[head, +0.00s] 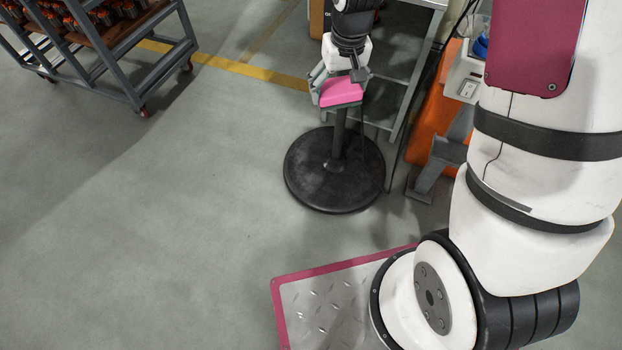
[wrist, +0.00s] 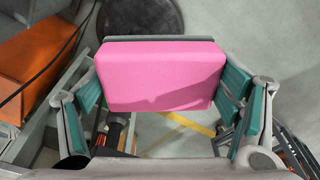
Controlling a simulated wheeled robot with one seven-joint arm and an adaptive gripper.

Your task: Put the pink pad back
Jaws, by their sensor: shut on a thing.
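The pink pad (head: 341,92) is a bright pink block at the top of a stand with a round black base (head: 308,182). My gripper (head: 339,88) is over the pad with a finger at each side of it. In the wrist view the pad (wrist: 160,75) lies between the teal-lined fingers of my gripper (wrist: 161,88), which is shut on it. A grey edge of the stand's holder (wrist: 160,40) shows along the pad's far side. I cannot tell whether the pad rests on the holder or is just above it.
A grey metal rack (head: 402,60) stands right behind the stand, with an orange body (head: 437,115) beside it. A cart (head: 125,70) with orange-and-dark parts is at the upper left. A dark cable hangs by the rack. The floor to the left is clear.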

